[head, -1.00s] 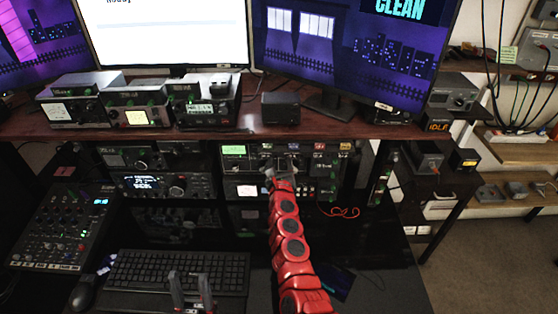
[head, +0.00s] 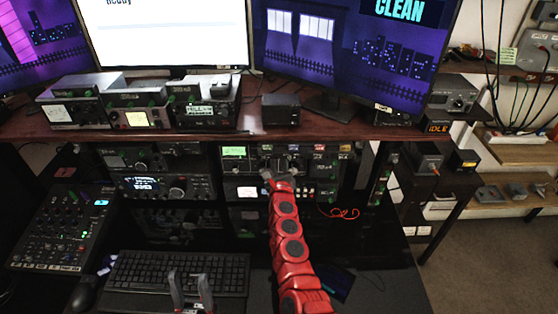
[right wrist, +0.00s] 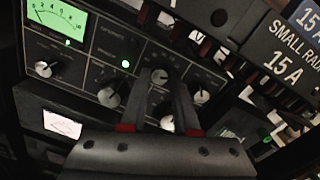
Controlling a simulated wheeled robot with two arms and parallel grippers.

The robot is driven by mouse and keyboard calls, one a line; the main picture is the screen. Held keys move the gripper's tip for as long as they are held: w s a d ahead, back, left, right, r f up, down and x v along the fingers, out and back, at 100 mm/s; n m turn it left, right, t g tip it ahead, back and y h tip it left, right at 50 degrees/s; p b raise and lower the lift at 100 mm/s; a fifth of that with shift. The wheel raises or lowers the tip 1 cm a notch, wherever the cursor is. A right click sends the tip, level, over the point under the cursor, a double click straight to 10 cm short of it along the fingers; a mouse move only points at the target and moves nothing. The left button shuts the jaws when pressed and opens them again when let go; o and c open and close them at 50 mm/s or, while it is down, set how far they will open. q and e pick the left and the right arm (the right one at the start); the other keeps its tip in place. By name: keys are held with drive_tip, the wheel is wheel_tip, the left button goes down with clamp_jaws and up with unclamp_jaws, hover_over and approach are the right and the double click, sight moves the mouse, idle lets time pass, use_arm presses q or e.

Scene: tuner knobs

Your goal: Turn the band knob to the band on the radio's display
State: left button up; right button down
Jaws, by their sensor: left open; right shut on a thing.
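A pale knob (right wrist: 167,122) shows between the fingers. I cannot read a band. My left gripper (head: 190,292) is open and empty, at the bottom of the head view near the keyboard.
A keyboard (head: 180,272) and a mixer (head: 62,228) lie on the lower black surface. Other radios (head: 165,186) fill the rack to the left. A wooden shelf (head: 340,124) runs above the radio. A red cable (head: 340,213) hangs right of my arm.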

drive_tip(key=n+p, duration=0.2)
drive_tip(key=n, duration=0.4)
drive_tip(key=n+p, duration=0.3)
drive_tip(key=n, duration=0.4)
drive_tip(key=shift+a+g+p, duration=0.2)
drive_tip(key=shift+g+p, duration=0.1)
drive_tip(key=shift+p, duration=0.05)
drive_tip(key=shift+f+n+h+p, duration=0.1)
drive_tip(key=shift+n+h+p, duration=0.4)
drive_tip(key=shift+n+p, duration=3)
drive_tip(key=shift+d+n+b, duration=0.1)
drive_tip(key=shift+n+b, duration=0.95)
drive_tip(key=shift+n, duration=0.05)
drive_tip(key=c, duration=0.7)
unclamp_jaws()
drive_tip(key=shift+o, duration=0.2)
drive_tip(key=shift+s, duration=0.1)
